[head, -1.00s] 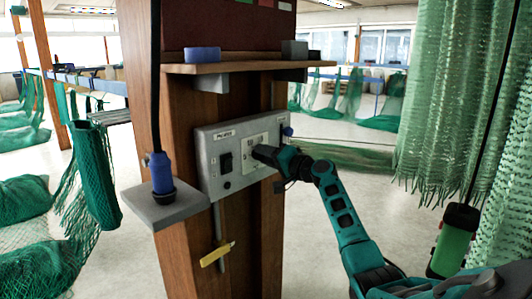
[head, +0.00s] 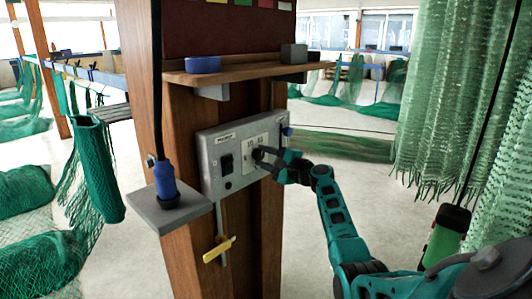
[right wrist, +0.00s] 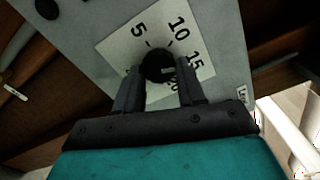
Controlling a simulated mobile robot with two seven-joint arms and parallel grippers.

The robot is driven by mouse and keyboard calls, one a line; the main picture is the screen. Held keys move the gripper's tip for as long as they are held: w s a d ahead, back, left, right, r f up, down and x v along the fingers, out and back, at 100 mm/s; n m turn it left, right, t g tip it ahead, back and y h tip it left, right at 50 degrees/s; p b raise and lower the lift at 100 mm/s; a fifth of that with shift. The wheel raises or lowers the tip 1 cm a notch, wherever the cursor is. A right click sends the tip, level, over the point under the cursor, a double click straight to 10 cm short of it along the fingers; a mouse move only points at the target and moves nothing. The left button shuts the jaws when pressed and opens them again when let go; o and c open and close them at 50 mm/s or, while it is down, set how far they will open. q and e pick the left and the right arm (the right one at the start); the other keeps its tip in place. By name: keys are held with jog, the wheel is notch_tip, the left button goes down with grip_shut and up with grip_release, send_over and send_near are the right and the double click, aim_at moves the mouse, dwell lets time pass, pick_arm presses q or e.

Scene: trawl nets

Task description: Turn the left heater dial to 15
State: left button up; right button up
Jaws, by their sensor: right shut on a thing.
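The heater dial (right wrist: 157,66) is a round black knob on a white scale plate (right wrist: 120,44) marked 5, 10, 15 and 20. My right gripper (right wrist: 160,88) is shut on the dial, one finger on each side. A small pale mark on the knob lies toward the 15 side, but its exact reading is unclear. In the head view the dial is mostly hidden by my right gripper (head: 264,157). The dial is on a grey control box (head: 209,158) fixed to a wooden post. My left gripper is not in view.
A black switch (head: 226,164) sits left of the dial on the box. A wooden shelf (head: 245,75) juts out above. Green nets (head: 440,120) hang at right.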

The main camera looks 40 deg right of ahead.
jog(key=shift+m+p, duration=0.45)
jog(key=shift+m, duration=0.45)
jog(key=o, duration=1)
jog(key=shift+o, duration=0.2)
jog(key=s+d, duration=0.1)
jog(key=s, duration=1.2)
jog(key=shift+w, duration=0.1)
